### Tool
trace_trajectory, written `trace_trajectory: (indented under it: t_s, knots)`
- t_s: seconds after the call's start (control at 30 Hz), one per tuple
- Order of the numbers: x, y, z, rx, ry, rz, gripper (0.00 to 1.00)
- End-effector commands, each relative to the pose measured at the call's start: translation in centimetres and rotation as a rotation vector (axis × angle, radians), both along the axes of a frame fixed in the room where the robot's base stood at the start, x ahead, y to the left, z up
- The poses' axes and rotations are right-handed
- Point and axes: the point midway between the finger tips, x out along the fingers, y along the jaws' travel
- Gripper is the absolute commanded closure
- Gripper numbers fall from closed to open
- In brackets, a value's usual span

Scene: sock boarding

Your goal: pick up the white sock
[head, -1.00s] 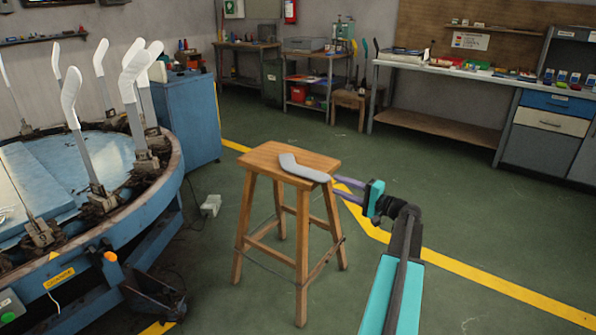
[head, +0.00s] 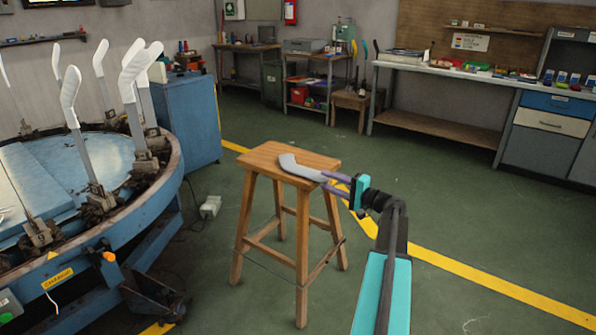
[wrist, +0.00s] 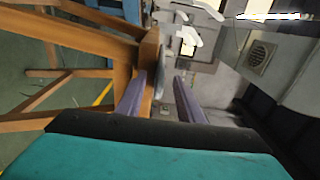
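The white sock (head: 302,170), pale grey-white in this light, lies flat and bent on the seat of the wooden stool (head: 262,158). Its long end points toward the seat's right edge. My gripper (head: 324,182) comes in from the right at seat height, its two purple fingers at that end. The fingers look apart, one on each side of the sock's end; contact cannot be told. In the wrist view my gripper (wrist: 160,82) shows its fingers spread beside the seat edge (wrist: 149,55). The sock is not clearly made out there.
A round blue machine (head: 150,195) with several upright forms wearing white socks stands at the left. A blue cabinet (head: 190,120) is behind it. A workbench (head: 440,80) runs along the back right. The green floor right of the stool is clear.

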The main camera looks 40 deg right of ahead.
Motion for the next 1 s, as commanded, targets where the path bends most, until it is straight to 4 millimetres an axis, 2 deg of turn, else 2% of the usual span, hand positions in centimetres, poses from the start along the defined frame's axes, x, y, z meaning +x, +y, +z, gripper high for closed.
trace_trajectory:
  t_s: [0.43, 0.63, 1.0]
  knots:
    - [-0.02, 0.03, -0.01, 0.0, 0.0, 0.001, 0.66]
    - [-0.01, 0.04, -0.01, 0.0, 0.0, 0.001, 0.98]
    - [0.01, 0.05, 0.1, 0.0, 0.0, 0.001, 1.0]
